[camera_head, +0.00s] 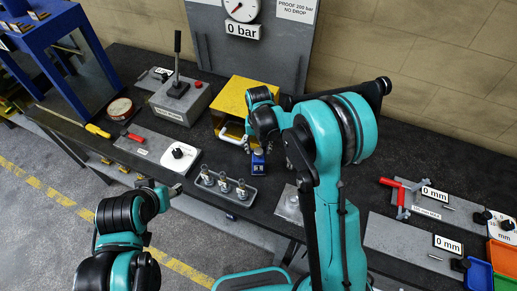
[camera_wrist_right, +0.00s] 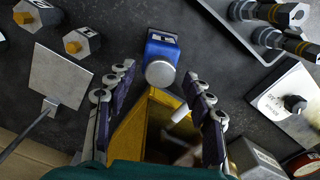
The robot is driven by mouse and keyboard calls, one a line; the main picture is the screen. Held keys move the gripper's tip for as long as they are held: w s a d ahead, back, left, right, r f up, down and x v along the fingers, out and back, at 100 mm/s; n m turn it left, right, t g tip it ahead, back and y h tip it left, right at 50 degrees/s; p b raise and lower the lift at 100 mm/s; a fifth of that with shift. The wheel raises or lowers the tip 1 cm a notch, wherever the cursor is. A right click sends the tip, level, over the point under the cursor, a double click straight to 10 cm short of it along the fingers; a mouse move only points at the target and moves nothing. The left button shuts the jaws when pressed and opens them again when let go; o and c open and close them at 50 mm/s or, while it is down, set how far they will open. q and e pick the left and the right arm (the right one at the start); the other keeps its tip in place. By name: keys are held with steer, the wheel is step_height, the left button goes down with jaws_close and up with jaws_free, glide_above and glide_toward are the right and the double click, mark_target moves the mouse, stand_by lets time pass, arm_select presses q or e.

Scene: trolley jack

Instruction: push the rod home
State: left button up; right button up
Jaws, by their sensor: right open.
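A small blue body with a silver round end (camera_wrist_right: 160,72) lies between and just beyond my right fingertips in the wrist view; the blue body (camera_head: 258,162) also shows in the head view, in front of the yellow frame (camera_head: 243,92). A white bar (camera_head: 231,136) sticks out at the frame's front left, and its end (camera_wrist_right: 181,112) shows in the wrist view. I cannot tell which part is the rod. My right gripper (camera_wrist_right: 158,85) is open, its fingers apart and empty. My left gripper (camera_head: 174,190) is low at the left, its fingers unclear.
A tray of several small fittings (camera_head: 222,187) stands at the bench's front. A grey lever box (camera_head: 181,98) is left of the frame. A gauge (camera_head: 241,9) reading 0 bar hangs behind. Grey plates with red-handled tools lie at both sides. Dark bench shows between them.

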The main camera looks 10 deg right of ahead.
mark_target(259, 150)
step_height(259, 150, up, 11)
stand_by(0.3)
stand_by(0.4)
steer(key=s+d+f+n+t+b, duration=0.1)
steer(key=s+d+f+t+b, duration=0.2)
steer(key=s+f+b, duration=0.3)
steer(key=s+d+f+n+t+b, duration=0.1)
steer(key=s+d+f+t+b, duration=0.2)
steer(key=s+f+b, duration=0.4)
steer(key=s+t+b, duration=0.1)
steer(key=s+b, duration=0.4)
steer(key=s, duration=0.2)
steer(key=shift+s+d+b, duration=0.3)
steer(key=shift+s, duration=0.1)
